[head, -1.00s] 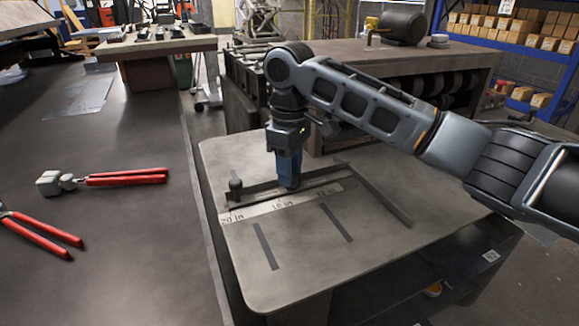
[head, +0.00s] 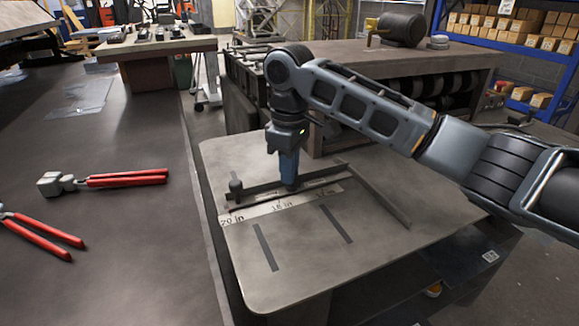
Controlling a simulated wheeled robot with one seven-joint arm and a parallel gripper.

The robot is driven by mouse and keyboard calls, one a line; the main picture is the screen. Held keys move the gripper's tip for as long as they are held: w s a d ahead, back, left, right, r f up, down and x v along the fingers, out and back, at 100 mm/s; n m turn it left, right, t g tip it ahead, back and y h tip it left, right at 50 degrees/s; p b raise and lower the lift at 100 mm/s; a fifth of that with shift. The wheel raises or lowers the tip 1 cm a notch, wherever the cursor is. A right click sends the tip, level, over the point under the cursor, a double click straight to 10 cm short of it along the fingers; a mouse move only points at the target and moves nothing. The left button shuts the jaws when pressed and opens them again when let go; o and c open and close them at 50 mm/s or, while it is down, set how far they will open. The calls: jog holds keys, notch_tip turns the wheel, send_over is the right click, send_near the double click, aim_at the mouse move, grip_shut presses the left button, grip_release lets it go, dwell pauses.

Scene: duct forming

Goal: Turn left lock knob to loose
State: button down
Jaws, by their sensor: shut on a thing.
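A dark knob (head: 236,187) stands upright at the left end of the fence bar (head: 262,189) on the grey work table, with nothing touching it. My gripper (head: 290,186) points straight down at the bar, right of that knob. Its blue fingers are shut on a second lock knob, which they almost wholly hide. The setting of either knob, loose or tight, cannot be read.
A ruler strip (head: 265,213) with inch marks lies in front of the bar. A raised side rail (head: 380,195) runs along the right. Red-handled pliers (head: 125,179) and snips (head: 42,236) lie on the left bench.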

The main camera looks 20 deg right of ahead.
jog(key=n+p, duration=0.3)
jog(key=n, duration=0.1)
jog(key=shift+a+r+n, duration=0.1)
jog(key=shift+r+n, duration=0.05)
jog(key=shift+n, duration=0.25)
jog(key=n+p, duration=0.1)
jog(key=n, duration=0.3)
jog(key=shift+s+n+p, duration=0.1)
jog(key=shift+n+p, duration=0.2)
jog(key=c, duration=1.2)
grip_release()
notch_tip(320, 180, up, 8)
jog(key=shift+f, duration=0.25)
jog(key=shift+s, duration=0.1)
